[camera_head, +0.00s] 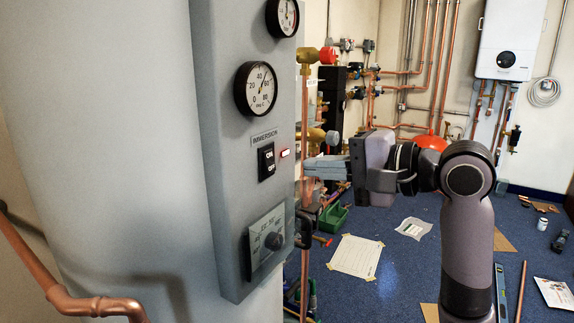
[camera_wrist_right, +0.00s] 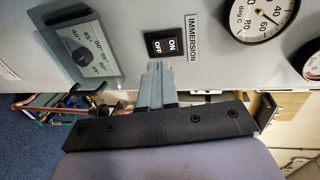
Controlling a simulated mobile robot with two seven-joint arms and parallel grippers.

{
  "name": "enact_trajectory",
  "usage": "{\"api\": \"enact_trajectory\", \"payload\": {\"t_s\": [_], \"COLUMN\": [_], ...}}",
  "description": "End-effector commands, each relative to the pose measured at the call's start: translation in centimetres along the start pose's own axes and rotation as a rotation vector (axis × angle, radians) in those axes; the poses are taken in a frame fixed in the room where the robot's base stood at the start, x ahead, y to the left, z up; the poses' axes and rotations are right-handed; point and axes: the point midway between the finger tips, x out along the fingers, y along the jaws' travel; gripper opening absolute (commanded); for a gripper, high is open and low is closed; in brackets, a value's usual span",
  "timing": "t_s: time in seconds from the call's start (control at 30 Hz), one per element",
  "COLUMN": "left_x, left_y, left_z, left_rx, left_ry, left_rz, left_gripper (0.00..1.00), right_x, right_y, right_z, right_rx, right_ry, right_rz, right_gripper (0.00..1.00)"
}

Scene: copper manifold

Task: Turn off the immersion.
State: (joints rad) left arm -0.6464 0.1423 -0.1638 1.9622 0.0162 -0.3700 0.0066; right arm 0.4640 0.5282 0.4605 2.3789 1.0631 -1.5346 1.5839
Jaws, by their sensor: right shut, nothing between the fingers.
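The black immersion switch (camera_head: 266,162), marked ON at the top and OFF at the bottom, is on the grey panel (camera_head: 222,120) under the IMMERSION label (camera_head: 265,136). My right gripper (camera_head: 308,167) is shut and empty to the right of the switch, fingers pointing left at the panel. My left gripper is not in view.
A dial gauge (camera_head: 256,88) is above the switch and a thermostat plate (camera_head: 268,240) with a knob below it. Copper pipes and valves (camera_head: 308,55) stand right behind the panel edge. Tools, papers (camera_head: 357,257) and a green tray (camera_head: 331,218) lie on the blue floor.

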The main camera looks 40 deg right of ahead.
Motion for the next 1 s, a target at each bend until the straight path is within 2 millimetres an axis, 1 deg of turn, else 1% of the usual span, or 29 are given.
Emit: {"api": "enact_trajectory", "payload": {"t_s": [0.03,0.2,0.4,0.57,0.87,1.0], "left_x": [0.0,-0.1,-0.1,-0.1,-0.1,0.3], "left_y": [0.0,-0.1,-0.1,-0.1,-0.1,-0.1], "left_z": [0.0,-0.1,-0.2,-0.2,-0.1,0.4], "left_rx": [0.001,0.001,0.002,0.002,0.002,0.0], "left_ry": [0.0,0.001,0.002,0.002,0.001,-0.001], "left_rz": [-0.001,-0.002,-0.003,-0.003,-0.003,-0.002], "left_gripper": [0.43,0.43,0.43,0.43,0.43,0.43], "right_x": [0.9,3.7,5.8,6.4,6.4,6.8], "right_y": [-0.1,-0.1,-0.1,0.0,0.0,0.5], "right_z": [0.0,0.1,0.0,0.0,0.0,0.1], "right_rx": [0.004,0.003,0.001,-0.001,0.0,0.004], "right_ry": [-0.004,-0.004,-0.002,-0.001,-0.001,-0.004], "right_rz": [-0.002,-0.001,-0.002,-0.001,-0.003,-0.043], "right_gripper": [0.0,0.0,0.0,0.0,0.0,0.0]}}
